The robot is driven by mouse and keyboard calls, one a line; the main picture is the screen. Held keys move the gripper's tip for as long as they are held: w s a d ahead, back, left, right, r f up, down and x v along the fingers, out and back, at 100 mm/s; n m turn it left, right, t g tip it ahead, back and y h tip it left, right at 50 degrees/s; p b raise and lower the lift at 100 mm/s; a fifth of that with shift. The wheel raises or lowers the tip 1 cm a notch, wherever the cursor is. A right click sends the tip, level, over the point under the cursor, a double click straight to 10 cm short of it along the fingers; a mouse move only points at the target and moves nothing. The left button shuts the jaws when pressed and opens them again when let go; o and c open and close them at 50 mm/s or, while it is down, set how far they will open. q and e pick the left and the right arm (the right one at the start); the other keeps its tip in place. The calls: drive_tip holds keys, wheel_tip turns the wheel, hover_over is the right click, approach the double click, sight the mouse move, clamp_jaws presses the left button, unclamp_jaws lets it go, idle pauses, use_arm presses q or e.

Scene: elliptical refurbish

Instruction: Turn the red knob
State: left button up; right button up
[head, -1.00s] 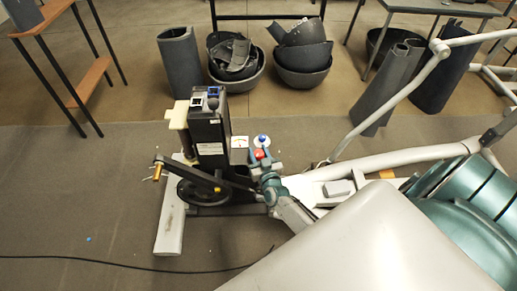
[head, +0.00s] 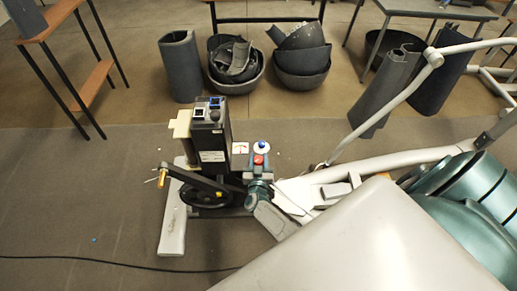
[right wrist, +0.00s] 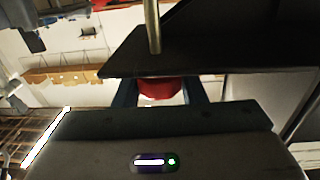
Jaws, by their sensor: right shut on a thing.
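The red knob (head: 259,160) is on the right side of the dark exercise machine (head: 210,140), just below a blue knob on a white disc (head: 262,146). My right gripper (head: 259,167) reaches it from below and is shut on it. In the right wrist view the red knob (right wrist: 160,89) sits between the two teal fingers of the gripper (right wrist: 160,95); a dark panel hides its far part. How far the knob is turned cannot be told. My left gripper is not in view.
A crank with a gold pedal (head: 162,176) sticks out at the machine's left. A white dial (head: 240,148) is beside the knobs. A pale frame tube (head: 385,100) rises at right. Dark bins (head: 235,65) stand behind. A black cable (head: 110,262) crosses the open floor at left.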

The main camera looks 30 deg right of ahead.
drive_tip(key=shift+s+a+f, duration=0.1)
drive_tip(key=shift+s+f, duration=0.1)
drive_tip(key=shift+f, duration=0.1)
drive_tip(key=o, duration=1)
drive_tip(key=shift+r, duration=0.15)
drive_tip(key=v, duration=1)
drive_tip(key=shift+s+a+b, duration=0.25)
drive_tip(key=shift+a+b, duration=0.1)
drive_tip(key=shift+b, duration=0.05)
